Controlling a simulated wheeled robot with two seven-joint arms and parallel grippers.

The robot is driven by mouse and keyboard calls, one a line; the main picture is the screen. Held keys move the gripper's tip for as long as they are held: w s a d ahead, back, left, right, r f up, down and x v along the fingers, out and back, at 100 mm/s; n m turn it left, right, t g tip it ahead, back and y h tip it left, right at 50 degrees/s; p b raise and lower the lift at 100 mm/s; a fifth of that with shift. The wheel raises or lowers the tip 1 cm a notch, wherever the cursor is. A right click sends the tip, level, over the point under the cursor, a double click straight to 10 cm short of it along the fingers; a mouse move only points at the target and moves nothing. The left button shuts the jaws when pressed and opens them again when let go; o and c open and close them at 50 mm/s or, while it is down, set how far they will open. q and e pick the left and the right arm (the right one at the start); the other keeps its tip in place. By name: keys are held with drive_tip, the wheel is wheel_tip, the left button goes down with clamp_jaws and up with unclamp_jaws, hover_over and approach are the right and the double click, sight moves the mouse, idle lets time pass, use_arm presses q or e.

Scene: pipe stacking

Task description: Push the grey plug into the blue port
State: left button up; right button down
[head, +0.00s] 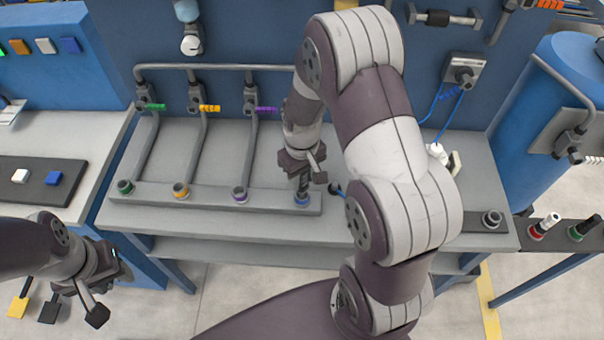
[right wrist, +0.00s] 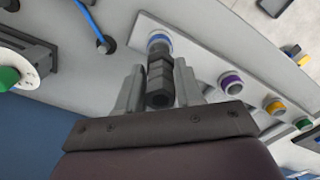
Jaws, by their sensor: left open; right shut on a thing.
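The grey plug (right wrist: 160,78) is dark and ribbed and sits between the two fingers of my right gripper (right wrist: 158,88). In the head view my right gripper (head: 303,176) points down over the right end of the grey port strip, shut on the plug. The plug's far end meets the blue-ringed port (right wrist: 158,40), which shows in the head view (head: 302,200) right under the gripper. The plug looks in line with the port; how deep it sits I cannot tell. My left gripper (head: 119,266) is open and empty at the lower left, away from the bench.
Green (head: 125,187), orange (head: 181,190) and purple (head: 240,194) ringed ports share the strip (head: 210,198). Grey pipes rise behind them. A blue tank (head: 545,130) stands at right. A blue cable (right wrist: 88,18) lies near the plug. My right arm hides part of the bench.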

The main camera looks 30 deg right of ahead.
sight(302, 184)
drive_tip(key=shift+f, duration=0.1)
idle(0.4)
drive_tip(key=shift+f+b, duration=0.35)
drive_tip(key=shift+f, duration=0.2)
drive_tip(key=shift+f+b, duration=0.55)
drive_tip(key=shift+f, duration=0.45)
idle(0.4)
drive_tip(key=c, duration=0.7)
unclamp_jaws()
drive_tip(key=shift+o, duration=0.2)
